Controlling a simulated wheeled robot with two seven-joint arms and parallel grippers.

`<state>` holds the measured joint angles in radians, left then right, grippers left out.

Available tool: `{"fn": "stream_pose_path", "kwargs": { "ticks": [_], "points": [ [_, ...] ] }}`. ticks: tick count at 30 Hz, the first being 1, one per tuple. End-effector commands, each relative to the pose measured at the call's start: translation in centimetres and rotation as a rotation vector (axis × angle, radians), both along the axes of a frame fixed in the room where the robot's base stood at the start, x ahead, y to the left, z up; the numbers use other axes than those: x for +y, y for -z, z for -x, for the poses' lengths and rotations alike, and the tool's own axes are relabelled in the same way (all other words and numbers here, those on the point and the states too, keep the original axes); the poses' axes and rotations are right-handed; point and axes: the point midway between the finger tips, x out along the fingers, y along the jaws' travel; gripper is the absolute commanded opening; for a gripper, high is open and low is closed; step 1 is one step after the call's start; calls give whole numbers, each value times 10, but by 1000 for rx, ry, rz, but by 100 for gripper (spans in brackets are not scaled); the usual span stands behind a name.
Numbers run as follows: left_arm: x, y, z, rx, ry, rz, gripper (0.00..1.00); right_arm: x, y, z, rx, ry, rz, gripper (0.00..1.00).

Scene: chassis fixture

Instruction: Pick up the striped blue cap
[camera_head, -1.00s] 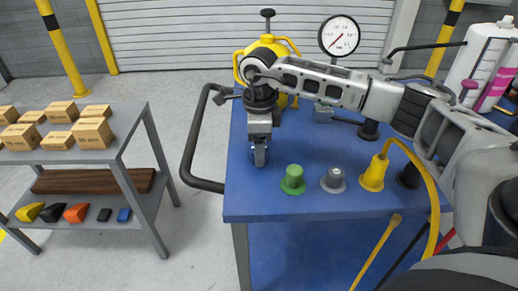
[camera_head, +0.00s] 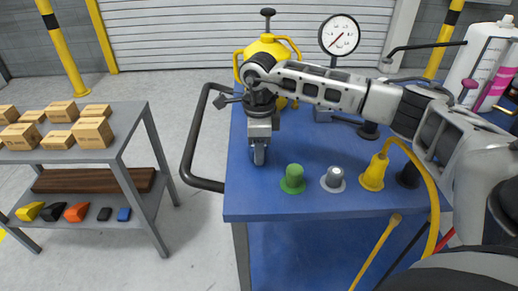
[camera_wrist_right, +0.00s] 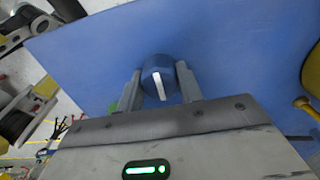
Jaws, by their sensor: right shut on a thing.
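In the right wrist view the striped blue cap (camera_wrist_right: 158,78) is a dark blue round piece with a white stripe across its top. My right gripper (camera_wrist_right: 160,86) has one finger on each side of it and is shut on it. In the head view my right gripper (camera_head: 259,157) points down at the left part of the blue table (camera_head: 330,208). There the fingers hide nearly all of the cap. I cannot tell whether the cap touches the table.
To the right of the gripper stand a green cap (camera_head: 292,180), a grey cap (camera_head: 333,180), a yellow cap (camera_head: 373,174) and a black cap (camera_head: 408,175). A yellow vessel (camera_head: 268,46) and a gauge (camera_head: 339,35) are behind. A grey shelf (camera_head: 130,140) with boxes stands left.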

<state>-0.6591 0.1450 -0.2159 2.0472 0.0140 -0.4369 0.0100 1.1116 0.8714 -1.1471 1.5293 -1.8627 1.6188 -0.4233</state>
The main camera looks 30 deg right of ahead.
Motion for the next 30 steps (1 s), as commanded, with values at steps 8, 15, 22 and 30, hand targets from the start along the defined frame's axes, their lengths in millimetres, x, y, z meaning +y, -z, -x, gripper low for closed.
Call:
{"fn": "stream_pose_path", "kwargs": {
  "ticks": [8, 15, 22, 30],
  "points": [
    [-1, 6, 0, -1, 1, 4, 0, -6, -34, 2, -5, 3, 1, 0],
    [-3, 9, 1, -5, 1, 17, 0, -43, -87, 29, -8, 5, 1, 0],
    [-4, 14, 1, -9, 1, 32, 0, -87, -110, 61, -2, 5, 1, 0],
    [-5, 13, -1, -18, -1, 43, 0, -112, -126, 79, -1, 1, 0, 0]
  ]
}}
